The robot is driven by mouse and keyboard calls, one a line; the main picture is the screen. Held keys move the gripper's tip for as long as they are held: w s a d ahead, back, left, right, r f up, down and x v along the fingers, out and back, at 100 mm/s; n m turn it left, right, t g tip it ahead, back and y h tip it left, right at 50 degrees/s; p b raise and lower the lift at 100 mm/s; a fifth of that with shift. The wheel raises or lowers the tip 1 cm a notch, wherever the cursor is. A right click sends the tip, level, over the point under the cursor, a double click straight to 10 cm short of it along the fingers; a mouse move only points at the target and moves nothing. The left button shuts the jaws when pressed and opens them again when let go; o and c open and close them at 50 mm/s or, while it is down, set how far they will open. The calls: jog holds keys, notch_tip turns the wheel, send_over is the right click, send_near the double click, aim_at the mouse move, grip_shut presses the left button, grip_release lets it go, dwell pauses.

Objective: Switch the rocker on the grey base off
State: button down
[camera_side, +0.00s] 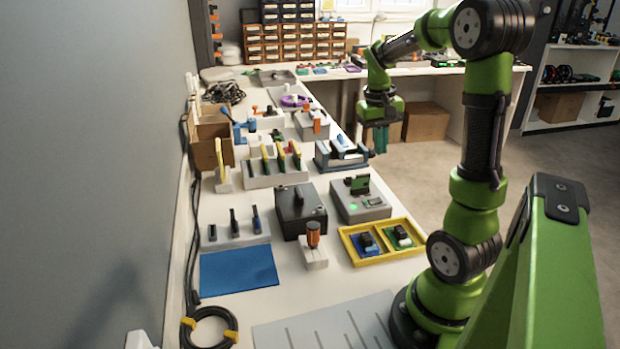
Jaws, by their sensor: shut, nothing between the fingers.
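My gripper (381,151) points down with its teal fingers shut and empty, in the air by the table's right edge. It appears just right of a blue-framed unit (322,160) with a pale top. A light grey block (312,131) with an upright orange part (317,122) stands farther back, left of my gripper. A grey box (362,212) with a lit green lamp and a dark green upright piece stands nearer the camera. The rocker is too small to make out, so I cannot tell for certain which grey base carries it, or its position.
A black box (299,215), an orange-handled tool in a white holder (313,251) and a yellow tray (357,259) stand nearer. A rack of yellow-handled tools (262,180) lies left. A blue mat (238,268) is clear. A grey wall bounds the left.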

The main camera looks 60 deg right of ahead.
aim_at(377, 198)
jog(key=shift+r, duration=0.1)
jog(key=shift+w+a, duration=0.15)
jog(key=shift+w, duration=0.25)
jog(key=f, duration=0.9)
jog(key=s+d+f, duration=0.1)
jog(key=f, duration=0.4)
jog(key=shift+s+d, duration=0.1)
